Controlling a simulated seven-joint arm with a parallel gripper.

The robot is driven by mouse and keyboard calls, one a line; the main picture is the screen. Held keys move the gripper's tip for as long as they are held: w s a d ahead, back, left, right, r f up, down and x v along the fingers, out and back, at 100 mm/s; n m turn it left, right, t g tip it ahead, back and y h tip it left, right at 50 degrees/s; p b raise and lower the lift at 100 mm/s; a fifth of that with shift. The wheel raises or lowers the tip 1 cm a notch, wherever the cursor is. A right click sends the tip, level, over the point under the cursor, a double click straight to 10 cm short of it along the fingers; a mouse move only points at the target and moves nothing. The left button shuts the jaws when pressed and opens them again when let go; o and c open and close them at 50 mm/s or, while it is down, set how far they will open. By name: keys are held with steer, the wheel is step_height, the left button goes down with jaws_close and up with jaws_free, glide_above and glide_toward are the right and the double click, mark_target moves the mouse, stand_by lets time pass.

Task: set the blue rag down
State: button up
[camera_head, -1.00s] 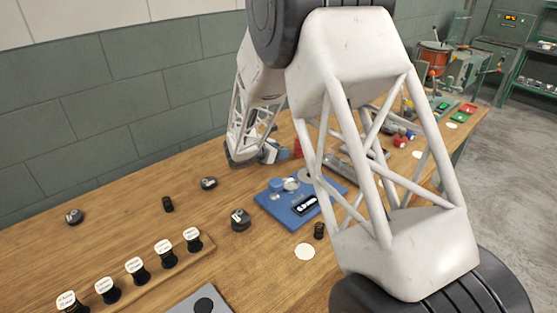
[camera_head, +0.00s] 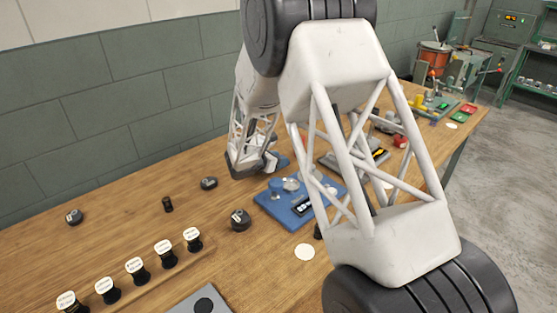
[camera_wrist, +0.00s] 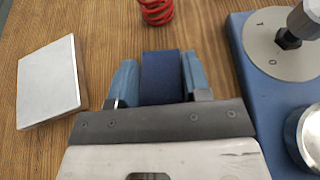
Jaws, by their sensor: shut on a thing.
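The dark blue rag (camera_wrist: 161,78) is between the two blue fingers of my gripper (camera_wrist: 157,80) in the wrist view. The gripper is shut on it, above the wooden bench top. Whether the rag touches the wood I cannot tell. In the head view my gripper (camera_head: 266,163) is low over the bench, behind the blue base plate, and a small blue patch shows at its right side. I cannot tell there whether that patch is rag or finger.
The blue base plate (camera_wrist: 252,105) with a round dial stands close at the right. A pale flat block (camera_wrist: 48,84) lies at the left and a red spring (camera_wrist: 156,10) lies ahead.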

steer(key=o, duration=0.9)
steer(key=shift+f, duration=0.1)
steer(key=shift+s+a+r, duration=0.25)
steer(key=shift+r, duration=0.05)
steer(key=v, duration=1.1)
steer(key=shift+r, duration=0.1)
